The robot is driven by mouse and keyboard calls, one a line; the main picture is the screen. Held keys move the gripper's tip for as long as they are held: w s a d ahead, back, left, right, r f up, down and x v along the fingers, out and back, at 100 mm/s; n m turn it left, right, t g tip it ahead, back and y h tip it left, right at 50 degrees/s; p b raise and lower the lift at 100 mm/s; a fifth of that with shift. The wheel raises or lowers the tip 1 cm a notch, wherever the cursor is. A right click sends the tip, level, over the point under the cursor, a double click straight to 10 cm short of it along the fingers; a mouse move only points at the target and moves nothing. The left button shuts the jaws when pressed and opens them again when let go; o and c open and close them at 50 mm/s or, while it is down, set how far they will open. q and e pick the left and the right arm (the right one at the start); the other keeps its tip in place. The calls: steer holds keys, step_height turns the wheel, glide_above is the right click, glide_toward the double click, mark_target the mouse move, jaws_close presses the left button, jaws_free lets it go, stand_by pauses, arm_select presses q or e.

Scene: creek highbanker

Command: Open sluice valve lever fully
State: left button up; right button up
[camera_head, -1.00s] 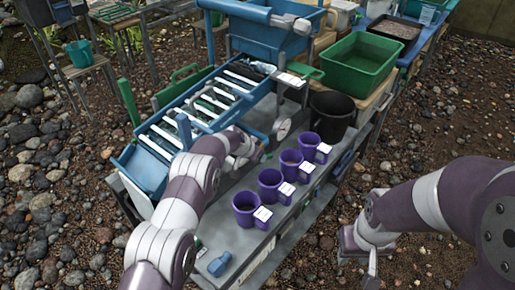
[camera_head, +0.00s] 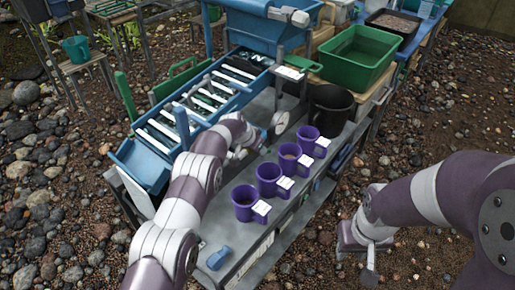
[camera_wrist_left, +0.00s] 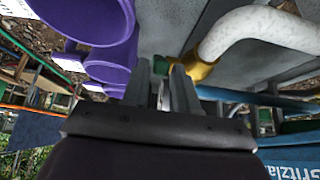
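My left gripper (camera_head: 248,148) is low over the bench, between the sluice and the row of purple mugs. In the left wrist view its two fingers (camera_wrist_left: 163,85) stand apart with a visible gap. A white pipe with a brass-coloured fitting (camera_wrist_left: 203,68) is just beyond and right of the fingertips. A small green part shows by the left fingertip; I cannot tell whether it is the valve lever. A small blue part (camera_head: 263,137) shows beside the gripper. The lever is not clearly visible. My right gripper (camera_head: 368,258) hangs over the gravel right of the bench; its fingers are unclear.
The blue sluice (camera_head: 160,142) lies left of the gripper, with a gauge (camera_head: 280,122) close to the right. Several purple mugs (camera_head: 268,178) with white tags line the bench, close to the gripper's side. A black bucket (camera_head: 332,110) and green tub (camera_head: 357,58) stand behind.

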arm_select(q)
steer(key=v, duration=1.2)
steer(key=shift+s+r, duration=0.15)
steer(key=shift+r, duration=0.1)
